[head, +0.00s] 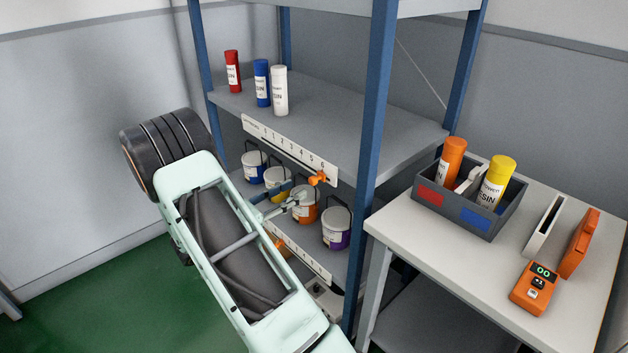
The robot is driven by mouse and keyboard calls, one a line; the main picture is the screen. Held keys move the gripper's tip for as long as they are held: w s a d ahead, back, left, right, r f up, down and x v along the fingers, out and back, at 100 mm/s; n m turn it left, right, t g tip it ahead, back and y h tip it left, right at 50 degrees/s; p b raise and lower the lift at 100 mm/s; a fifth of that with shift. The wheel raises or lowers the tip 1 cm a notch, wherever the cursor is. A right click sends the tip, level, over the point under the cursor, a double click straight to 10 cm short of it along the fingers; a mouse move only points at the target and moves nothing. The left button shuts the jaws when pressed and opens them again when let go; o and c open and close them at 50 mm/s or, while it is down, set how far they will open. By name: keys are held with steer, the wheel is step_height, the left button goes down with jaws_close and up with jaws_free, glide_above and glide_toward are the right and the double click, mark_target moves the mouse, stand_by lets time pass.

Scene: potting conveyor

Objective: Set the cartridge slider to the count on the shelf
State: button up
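Three cartridges stand upright on the upper shelf board: a red one (232,71), a blue one (262,83) and a white one (280,91). A white numbered scale strip (254,126) runs along that board's front edge. Its orange slider knob (318,178) sits near the right end, by the 6. My gripper (296,198) is just below and left of this knob, apart from it as far as I can see. It is small here, overlapping the pails behind it, and its finger opening is unclear. A second strip (310,262) on the lower board has an orange knob (277,243), partly hidden by my arm.
Several pails, including a purple-banded one (337,228), stand on the lower board behind my gripper. A blue post (375,120) rises to the right. The side table (400,228) holds a grey bin (427,206) with orange and yellow cartridges, and an orange handheld device (534,290).

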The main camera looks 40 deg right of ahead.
mark_target(311, 181)
steer(key=d, duration=0.8)
steer(key=shift+w, duration=0.35)
jaws_close()
